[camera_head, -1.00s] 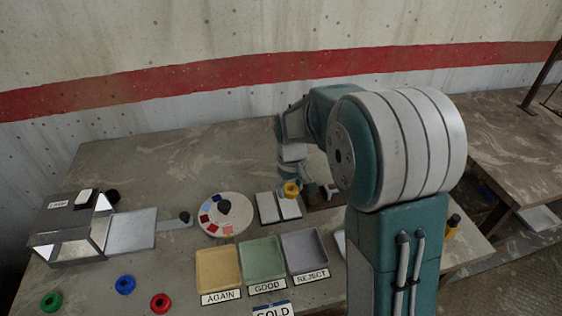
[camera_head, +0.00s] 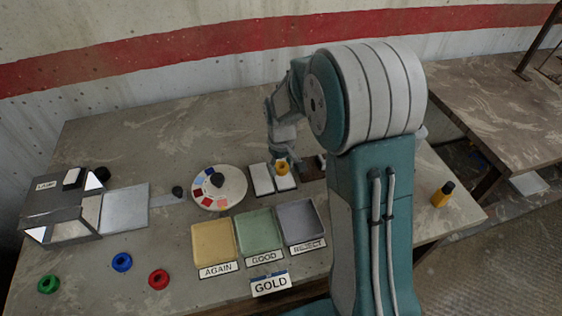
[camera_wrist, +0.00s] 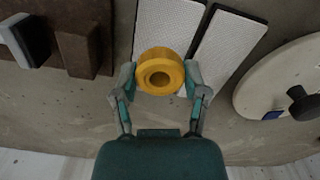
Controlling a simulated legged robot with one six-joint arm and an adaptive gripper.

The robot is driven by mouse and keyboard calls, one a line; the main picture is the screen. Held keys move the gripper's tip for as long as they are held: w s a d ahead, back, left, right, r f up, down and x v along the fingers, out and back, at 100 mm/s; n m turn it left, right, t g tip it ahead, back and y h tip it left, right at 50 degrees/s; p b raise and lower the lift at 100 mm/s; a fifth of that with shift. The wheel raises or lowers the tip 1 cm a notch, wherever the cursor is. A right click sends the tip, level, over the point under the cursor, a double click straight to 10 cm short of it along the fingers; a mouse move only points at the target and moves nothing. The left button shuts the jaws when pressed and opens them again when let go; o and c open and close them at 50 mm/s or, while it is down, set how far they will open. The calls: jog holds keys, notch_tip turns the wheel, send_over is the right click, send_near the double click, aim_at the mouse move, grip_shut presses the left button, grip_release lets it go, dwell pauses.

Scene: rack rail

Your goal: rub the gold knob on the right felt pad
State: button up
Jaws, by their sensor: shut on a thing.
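My gripper (camera_wrist: 160,88) is shut on the gold knob (camera_wrist: 161,72), a ring-shaped piece with a central hole. The knob also shows in the head view (camera_head: 282,167), over the far part of the right felt pad (camera_head: 287,183). In the wrist view, turned about, this right pad (camera_wrist: 168,25) is the left of two pale pads, and the knob covers part of it. I cannot tell whether the knob touches the pad. The left felt pad (camera_head: 262,179) lies beside it, bare.
A round colour dial (camera_head: 232,197) stands left of the pads. A brown block fixture (camera_wrist: 85,35) is on their other side. Trays marked AGAIN (camera_head: 213,243), GOOD (camera_head: 259,231) and REJECT (camera_head: 300,220) lie in front, with a GOLD sign (camera_head: 271,285).

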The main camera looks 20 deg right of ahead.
jog(key=shift+f, duration=0.35)
dwell(0.6)
jog(key=o, duration=1.1)
jog(key=shift+f, duration=0.15)
jog(key=c, duration=1.3)
